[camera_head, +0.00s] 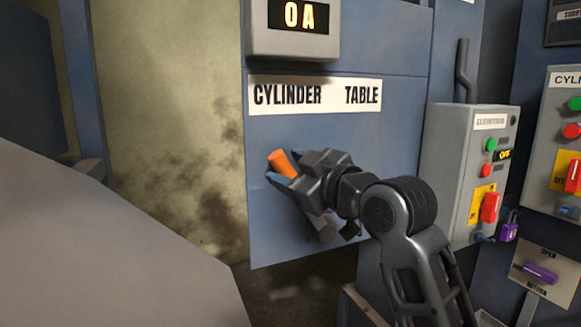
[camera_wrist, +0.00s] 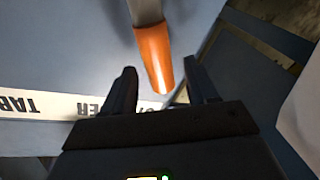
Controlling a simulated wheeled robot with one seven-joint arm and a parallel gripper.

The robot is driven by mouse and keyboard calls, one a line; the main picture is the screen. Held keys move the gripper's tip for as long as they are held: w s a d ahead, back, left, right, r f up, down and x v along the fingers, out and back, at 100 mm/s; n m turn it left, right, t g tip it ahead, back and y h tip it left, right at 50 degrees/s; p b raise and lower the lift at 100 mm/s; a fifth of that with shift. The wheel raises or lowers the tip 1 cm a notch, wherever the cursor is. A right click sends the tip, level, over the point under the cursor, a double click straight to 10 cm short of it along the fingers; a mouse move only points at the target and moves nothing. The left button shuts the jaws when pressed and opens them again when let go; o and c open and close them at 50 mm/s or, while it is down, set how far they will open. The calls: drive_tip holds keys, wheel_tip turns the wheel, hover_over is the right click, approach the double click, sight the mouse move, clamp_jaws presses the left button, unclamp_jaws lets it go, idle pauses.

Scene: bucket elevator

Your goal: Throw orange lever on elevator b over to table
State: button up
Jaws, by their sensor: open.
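The orange lever (camera_head: 282,164) is on the blue panel below a white label strip (camera_head: 314,95) reading CYLINDER on the left and TABLE on the right. Its orange end points up and left, under the word CYLINDER. My gripper (camera_head: 283,180) is at the lever, its fingers around or beside the orange part. In the wrist view the orange handle (camera_wrist: 153,58) on its grey shaft (camera_wrist: 147,10) reaches between the two open fingers of my gripper (camera_wrist: 162,84). Contact cannot be told. The lever's base is partly hidden by my gripper.
A display (camera_head: 306,16) reading 0A is above the label. At right is a grey control box (camera_head: 473,165) with green and red buttons, a red switch (camera_head: 490,207) and a purple padlock (camera_head: 509,226). A purple handle (camera_head: 540,273) is lower right. A stained wall (camera_head: 180,130) is left.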

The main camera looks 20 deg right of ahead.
clamp_jaws()
idle(0.6)
